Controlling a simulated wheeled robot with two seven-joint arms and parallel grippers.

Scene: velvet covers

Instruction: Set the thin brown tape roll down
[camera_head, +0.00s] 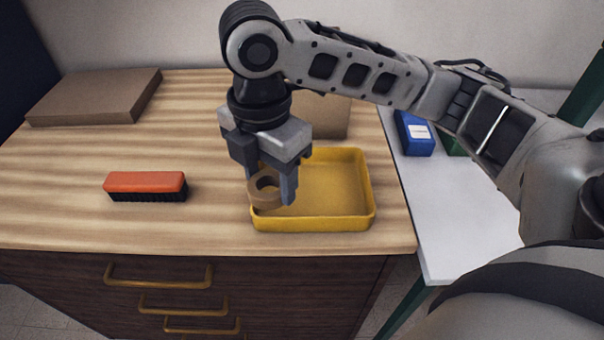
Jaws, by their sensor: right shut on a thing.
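The thin brown tape roll (264,201) is in my right gripper (273,194), which points down and is shut on it. The ring is seen with its hole facing partly towards me. The roll is at the left edge of the yellow tray (345,190) and covers part of its left wall. I cannot tell whether it touches the tray. My left gripper is not in view.
An orange brush (145,184) with dark bristles lies left on the wooden top. A flat brown box (95,97) is at the back left. Another brown box (325,116) stands behind the tray. A blue box (414,134) is on the white table (440,205) at right.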

